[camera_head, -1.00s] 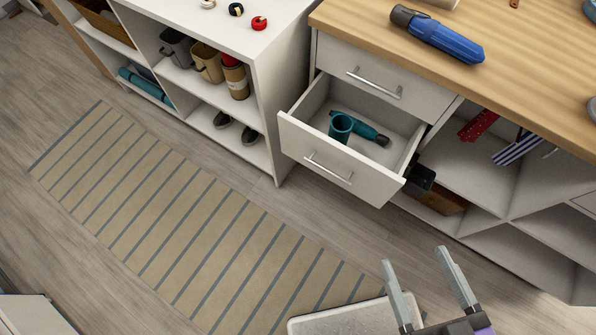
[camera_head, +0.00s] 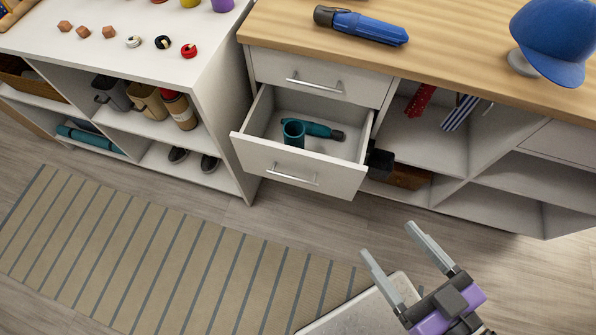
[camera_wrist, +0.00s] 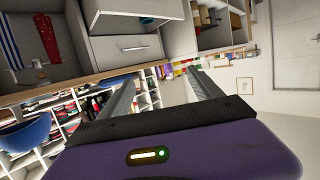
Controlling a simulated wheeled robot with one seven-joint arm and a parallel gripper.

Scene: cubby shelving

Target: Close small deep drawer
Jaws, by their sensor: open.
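The small deep drawer (camera_head: 258,160) is a white drawer pulled out below a shut upper drawer (camera_head: 318,78) in the wooden-topped unit. It has a bar handle on its front and holds a teal cup (camera_head: 293,133) and a dark teal flashlight-like item (camera_head: 322,131). My gripper (camera_head: 387,240) is open and empty, low in front and to the right of the open drawer, apart from it. In the wrist view my gripper (camera_wrist: 160,82) has its fingers spread.
A white cubby shelf (camera_head: 215,95) with bins and shoes stands at left. Open compartments (camera_head: 420,140) lie right of the drawer. A striped rug (camera_head: 150,255) covers the floor in front.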

